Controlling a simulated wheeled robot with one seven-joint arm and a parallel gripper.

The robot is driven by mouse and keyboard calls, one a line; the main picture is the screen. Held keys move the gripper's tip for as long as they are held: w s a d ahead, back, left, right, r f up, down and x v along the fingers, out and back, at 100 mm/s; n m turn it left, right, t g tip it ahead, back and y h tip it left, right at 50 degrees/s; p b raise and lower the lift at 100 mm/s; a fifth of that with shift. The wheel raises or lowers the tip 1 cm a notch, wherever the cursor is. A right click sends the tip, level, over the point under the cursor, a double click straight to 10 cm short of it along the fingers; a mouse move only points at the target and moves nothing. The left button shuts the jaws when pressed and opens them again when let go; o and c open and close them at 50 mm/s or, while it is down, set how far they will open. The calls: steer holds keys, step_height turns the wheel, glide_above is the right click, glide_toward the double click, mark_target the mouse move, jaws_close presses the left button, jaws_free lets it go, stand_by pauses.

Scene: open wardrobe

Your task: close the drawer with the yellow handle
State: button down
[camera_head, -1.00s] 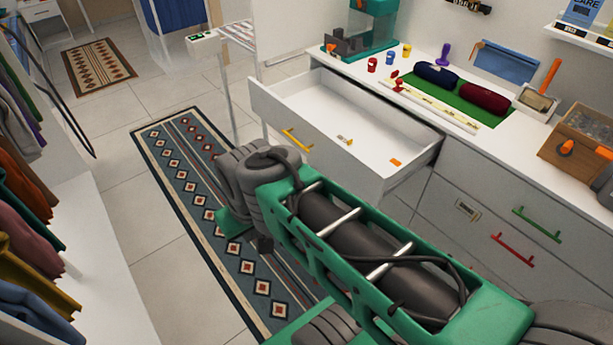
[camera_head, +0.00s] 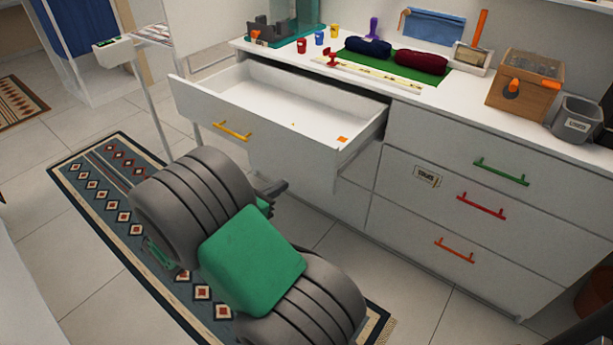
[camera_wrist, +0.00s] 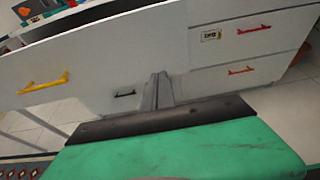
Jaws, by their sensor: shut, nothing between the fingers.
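The drawer with the yellow handle (camera_head: 232,131) stands pulled far out of the white cabinet. Its white front panel (camera_head: 275,152) faces me, and its inside is nearly empty, with a small orange piece near the right front corner. In the wrist view the yellow handle (camera_wrist: 43,83) is at the left. My gripper (camera_wrist: 160,78) is shut and empty, pointing at the drawer front to the right of the handle. In the head view my gripper (camera_head: 276,190) shows just below the drawer front, partly hidden by my arm. I cannot tell whether it touches the panel.
Closed drawers with a green handle (camera_head: 501,171), a red handle (camera_head: 481,206) and an orange handle (camera_head: 455,250) are on the right. The countertop holds rolled cloths (camera_head: 422,60) and a wooden box (camera_head: 523,80). A patterned rug (camera_head: 110,200) lies on the floor.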

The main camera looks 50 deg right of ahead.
mark_target(313, 166)
steer(key=x, duration=0.4)
steer(key=b+x, duration=0.1)
steer(key=x, duration=0.2)
steer(key=b+x, duration=0.1)
steer(key=x, duration=0.3)
steer(key=shift+s+d+r, duration=0.15)
steer(key=shift+d+r, duration=0.1)
steer(key=shift+d, duration=0.6)
steer(key=shift+d+r, duration=0.1)
